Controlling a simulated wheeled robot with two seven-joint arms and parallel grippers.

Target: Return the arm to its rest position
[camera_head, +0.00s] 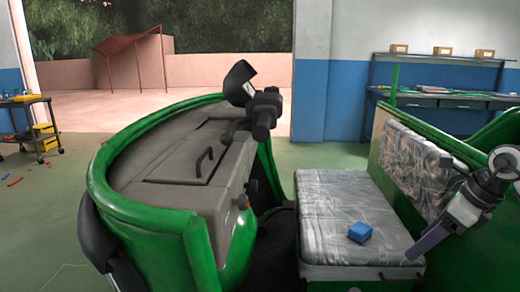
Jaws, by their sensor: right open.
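My right gripper (419,250) comes in from the right edge and points down and left, above the right side of the grey seat (330,205) of the green rickshaw (110,200). It is open, and nothing shows in it. My left gripper is not in view.
The rickshaw's dashboard (185,145) with black handlebars (262,110) stands left of the seat. The plastic-covered backrest (415,165) is behind my right gripper. A workbench (440,98) with cardboard boxes above stands at back right. A tool cart (28,125) is at far left.

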